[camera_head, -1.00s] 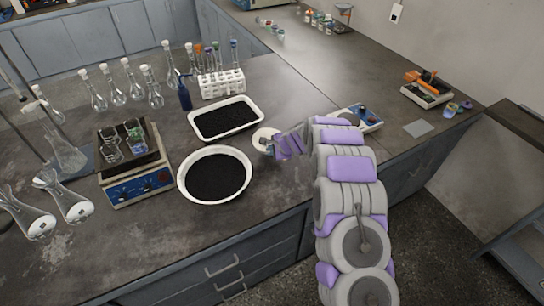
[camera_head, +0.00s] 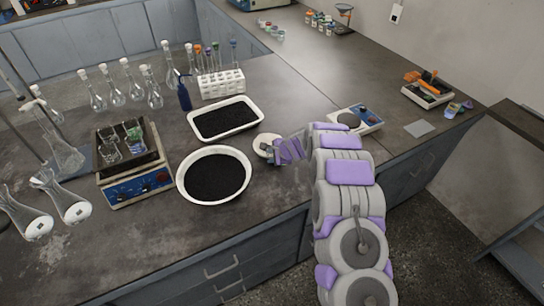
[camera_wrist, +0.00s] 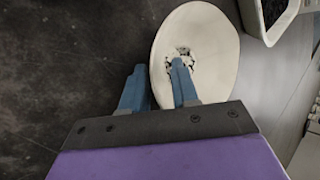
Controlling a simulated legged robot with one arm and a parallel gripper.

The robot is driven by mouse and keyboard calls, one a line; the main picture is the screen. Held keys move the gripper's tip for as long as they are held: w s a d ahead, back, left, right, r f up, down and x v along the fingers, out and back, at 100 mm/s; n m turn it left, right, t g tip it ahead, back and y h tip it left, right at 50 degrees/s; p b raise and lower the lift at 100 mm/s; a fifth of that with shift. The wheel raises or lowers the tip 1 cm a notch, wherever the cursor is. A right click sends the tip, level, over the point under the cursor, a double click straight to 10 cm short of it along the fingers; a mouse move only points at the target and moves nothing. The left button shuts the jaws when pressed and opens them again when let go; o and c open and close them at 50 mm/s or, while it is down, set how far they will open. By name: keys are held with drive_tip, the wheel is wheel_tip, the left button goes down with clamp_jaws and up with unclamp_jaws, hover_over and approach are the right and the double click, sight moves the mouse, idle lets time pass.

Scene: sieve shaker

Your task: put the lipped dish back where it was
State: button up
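The lipped dish (camera_head: 262,141), a small round white dish, is at my gripper (camera_head: 279,150), right of the round black-filled pan. In the wrist view the dish (camera_wrist: 214,60) looks like a tall pale oval, with a dark and white speckled patch inside. My gripper's two blue-grey fingers (camera_wrist: 160,78) straddle its near-left rim: one reaches over the inside, the other is at the outer edge. I cannot tell whether the dish touches the bench.
A round white pan (camera_head: 185,190) and a rectangular white tray (camera_head: 262,117), both holding black grains, stand close on the left. A small balance (camera_head: 368,117) is on the right behind my arm. Glass flasks (camera_head: 135,88) and a hotplate (camera_head: 152,185) stand farther left.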

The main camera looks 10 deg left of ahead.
drive_tip(key=p+v, duration=0.2)
drive_tip(key=v, duration=1)
drive_tip(key=s+r+n+g, duration=0.2)
drive_tip(key=s+r+n, duration=0.2)
drive_tip(key=s+r, duration=0.55)
drive_tip(key=s+r+n+g, duration=0.2)
drive_tip(key=s+r+n, duration=0.2)
drive_tip(key=s+r, duration=0.55)
drive_tip(key=s+d+n+g+h, duration=0.1)
drive_tip(key=s+d, duration=0.4)
drive_tip(key=s, duration=0.6)
drive_tip(key=s+d+n+g+h, duration=0.1)
drive_tip(key=s+d+n+h, duration=0.2)
drive_tip(key=s+d, duration=0.3)
drive_tip(key=s+d+n+g+h, duration=0.1)
drive_tip(key=s+d, duration=0.4)
drive_tip(key=s, duration=1.1)
drive_tip(key=shift+d+r+n+h, duration=0.25)
drive_tip(key=shift+r+n+h, duration=0.15)
